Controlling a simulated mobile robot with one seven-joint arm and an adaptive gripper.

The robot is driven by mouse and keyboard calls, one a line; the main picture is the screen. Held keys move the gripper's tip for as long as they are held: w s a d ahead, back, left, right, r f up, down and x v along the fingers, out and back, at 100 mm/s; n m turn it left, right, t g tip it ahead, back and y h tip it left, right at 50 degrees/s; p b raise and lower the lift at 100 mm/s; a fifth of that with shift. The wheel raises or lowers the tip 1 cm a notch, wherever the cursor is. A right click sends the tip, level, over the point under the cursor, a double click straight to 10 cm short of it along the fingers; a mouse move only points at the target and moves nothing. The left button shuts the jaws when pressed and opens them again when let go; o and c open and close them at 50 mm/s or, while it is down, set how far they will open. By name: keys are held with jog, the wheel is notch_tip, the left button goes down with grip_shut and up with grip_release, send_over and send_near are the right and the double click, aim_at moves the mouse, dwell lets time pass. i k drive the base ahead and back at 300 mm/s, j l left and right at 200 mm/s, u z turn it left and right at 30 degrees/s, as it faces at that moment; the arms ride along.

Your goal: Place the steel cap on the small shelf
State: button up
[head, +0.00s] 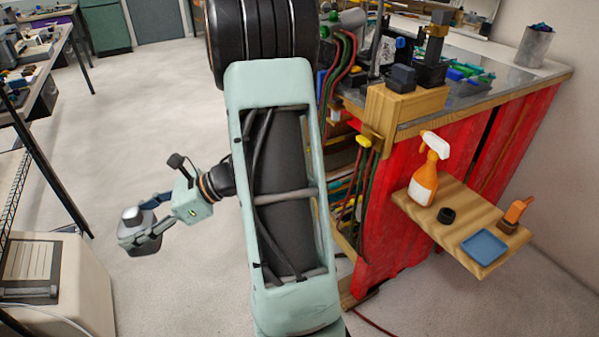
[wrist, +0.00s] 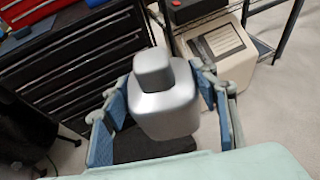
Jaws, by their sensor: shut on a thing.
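The steel cap (head: 136,226) is a grey metal piece with a rounded block body and a smaller knob on top. My gripper (head: 143,222) is shut on it and holds it in the air at the left of the head view, above the pale floor. In the wrist view the cap (wrist: 166,100) sits between the blue finger pads (wrist: 165,108), knob toward the camera. The small shelf (head: 425,213) is a wooden board on the side of the red bench, at the right of the head view, far from my gripper.
The workbench top (head: 520,70) above is cluttered. A beige box (head: 60,280) and a wire rack (head: 20,190) stand near the held cap.

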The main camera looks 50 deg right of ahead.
aim_at(444, 185)
jog(key=l+z, duration=0.1)
jog(key=z, duration=3.25)
jog(key=i+l+z, duration=0.1)
jog(key=i, duration=0.2)
jog(key=i+l, duration=0.1)
jog(key=i, duration=0.2)
jog(key=z, duration=0.05)
